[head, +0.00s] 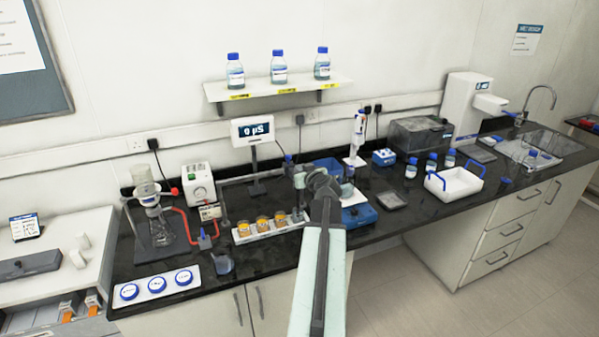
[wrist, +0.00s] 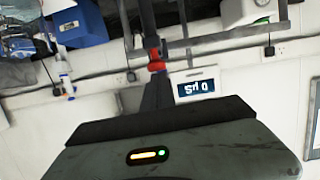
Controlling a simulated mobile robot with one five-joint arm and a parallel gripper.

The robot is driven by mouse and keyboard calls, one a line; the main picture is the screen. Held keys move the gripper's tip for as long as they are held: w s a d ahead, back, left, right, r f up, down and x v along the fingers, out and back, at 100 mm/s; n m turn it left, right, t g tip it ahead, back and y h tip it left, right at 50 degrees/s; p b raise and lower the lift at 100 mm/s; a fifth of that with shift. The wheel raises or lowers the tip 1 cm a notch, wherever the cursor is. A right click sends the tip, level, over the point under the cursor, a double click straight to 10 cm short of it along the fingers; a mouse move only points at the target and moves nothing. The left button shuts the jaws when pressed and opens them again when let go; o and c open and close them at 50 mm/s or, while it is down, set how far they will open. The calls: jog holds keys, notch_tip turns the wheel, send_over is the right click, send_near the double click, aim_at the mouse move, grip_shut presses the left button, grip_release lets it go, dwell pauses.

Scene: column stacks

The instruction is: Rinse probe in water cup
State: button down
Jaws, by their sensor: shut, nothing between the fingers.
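My gripper (head: 299,190) is shut and empty above the bench, just behind the right end of the sample rack; my arm hides part of the bench there. In the wrist view its dark fingers (wrist: 156,88) point toward the wall and meter, with small red and blue marks near their far end. The meter display (head: 254,129) reads 0 µS; it appears upside down in the wrist view (wrist: 195,88). A thin dark upright piece (head: 223,207) left of the rack may be the probe. A clear glass vessel (head: 347,189) stands right of my gripper; I cannot tell whether it is the water cup.
The white rack (head: 246,238) holds several amber cups. A glass flask on a stand (head: 145,190) and red tubing are at left. A blue device (head: 360,215), a grey pad (head: 392,200) and a white tray (head: 455,186) are at right. Three bottles stand on the shelf (head: 280,89).

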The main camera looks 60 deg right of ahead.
notch_tip(320, 180, down, 3)
jog(key=shift+a+r+b, duration=0.1)
jog(key=shift+a+b, duration=0.05)
jog(key=shift+b, duration=0.85)
